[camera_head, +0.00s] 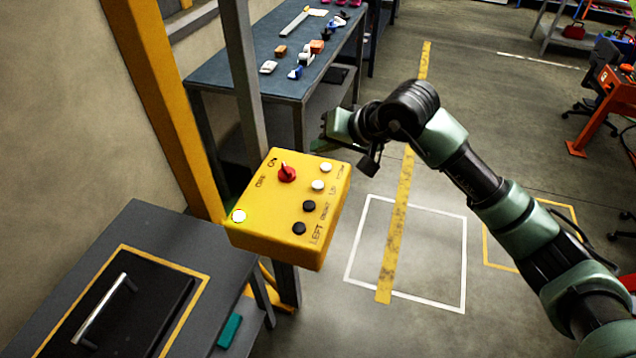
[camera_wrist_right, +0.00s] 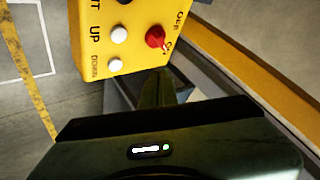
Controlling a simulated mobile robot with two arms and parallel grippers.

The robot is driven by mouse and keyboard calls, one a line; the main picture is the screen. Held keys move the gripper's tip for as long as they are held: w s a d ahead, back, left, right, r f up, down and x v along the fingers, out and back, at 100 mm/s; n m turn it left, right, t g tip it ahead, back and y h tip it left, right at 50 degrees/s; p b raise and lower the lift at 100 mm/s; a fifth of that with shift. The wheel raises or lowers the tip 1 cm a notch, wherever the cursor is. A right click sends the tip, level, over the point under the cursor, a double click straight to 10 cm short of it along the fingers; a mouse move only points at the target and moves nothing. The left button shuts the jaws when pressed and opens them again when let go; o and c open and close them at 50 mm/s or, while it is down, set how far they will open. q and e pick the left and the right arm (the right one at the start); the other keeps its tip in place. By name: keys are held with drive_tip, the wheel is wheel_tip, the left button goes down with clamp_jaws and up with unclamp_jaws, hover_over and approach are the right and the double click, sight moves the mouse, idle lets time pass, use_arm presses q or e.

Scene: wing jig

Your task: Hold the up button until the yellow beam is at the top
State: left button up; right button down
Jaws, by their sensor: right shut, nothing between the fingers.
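A yellow control box (camera_head: 262,222) stands on a post, with a red switch (camera_head: 287,174) on top. The white UP button (camera_head: 318,185) is beside the white DOWN button (camera_head: 326,167); two black buttons are nearer. In the right wrist view, the UP button (camera_wrist_right: 119,35) and DOWN button (camera_wrist_right: 115,65) show ahead of the fingers. My right gripper (camera_head: 322,145) is shut and empty, just beyond the box's far edge, apart from the UP button. A tall yellow upright (camera_head: 155,95) rises at the left; I cannot tell whether it is the task's beam. My left gripper is out of view.
A grey post (camera_head: 243,70) stands behind the box. A blue-topped workbench (camera_head: 225,75) with small parts is at the back. A dark table (camera_head: 150,235) with a black handled case (camera_head: 165,310) is at the lower left.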

hover_over(321, 186)
wheel_tip(321, 186, down, 5)
drive_tip(key=shift+f, duration=0.1)
wheel_tip(321, 186, down, 2)
drive_tip(key=b, duration=0.2)
drive_tip(key=shift+b, duration=0.4)
drive_tip(key=shift+w+f+b, duration=0.1)
drive_tip(key=shift+f+b, duration=0.25)
drive_tip(key=shift+b, duration=0.05)
idle(1.2)
drive_tip(key=shift+f+b, duration=0.4)
drive_tip(key=shift+b, duration=0.45)
drive_tip(key=shift+f+b, duration=0.45)
drive_tip(key=shift+b, duration=0.25)
idle(3.7)
